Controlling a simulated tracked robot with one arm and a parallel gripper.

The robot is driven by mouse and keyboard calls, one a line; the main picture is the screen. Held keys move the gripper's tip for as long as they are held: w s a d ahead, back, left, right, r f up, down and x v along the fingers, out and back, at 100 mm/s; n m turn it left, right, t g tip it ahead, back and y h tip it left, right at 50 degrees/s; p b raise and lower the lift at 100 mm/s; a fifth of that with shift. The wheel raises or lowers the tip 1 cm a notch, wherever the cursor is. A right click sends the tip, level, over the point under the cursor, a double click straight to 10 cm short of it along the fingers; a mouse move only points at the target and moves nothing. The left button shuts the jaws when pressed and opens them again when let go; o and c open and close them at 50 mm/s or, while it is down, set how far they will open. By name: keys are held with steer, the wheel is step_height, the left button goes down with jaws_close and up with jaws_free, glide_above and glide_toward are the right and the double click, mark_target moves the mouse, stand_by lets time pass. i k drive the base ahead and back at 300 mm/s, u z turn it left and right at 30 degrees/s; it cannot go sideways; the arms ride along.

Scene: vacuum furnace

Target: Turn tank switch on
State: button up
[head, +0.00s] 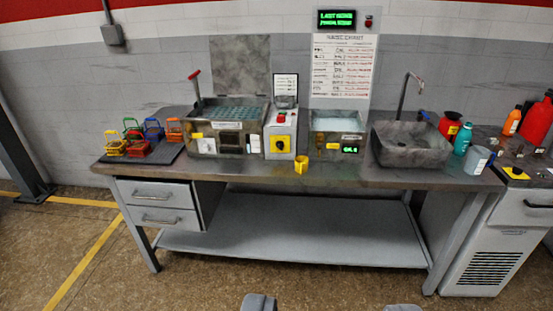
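A workbench (300,176) stands ahead, some way off. The left tank (230,143) has a raised grey lid, a red-tipped lever (194,74) and a small yellow panel. The right tank (322,124) holds pale liquid and has a yellow panel (333,146) and a green display (350,150). Which control is the tank switch, and its setting, I cannot tell. My gripper (330,305) shows two grey fingertips wide apart at the bottom edge, empty and away from the bench.
Several coloured baskets (152,130) sit on a dark mat at the bench's left. A small yellow cup (301,164) stands at the front edge. A sink (411,146), bottles (463,139) and a cabinet (487,263) are at right. The floor in front is clear.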

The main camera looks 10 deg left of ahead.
mark_target(279, 144)
steer(key=k, duration=0.95)
steer(key=u, duration=0.4)
steer(key=i, duration=2.25)
steer(key=z, duration=0.95)
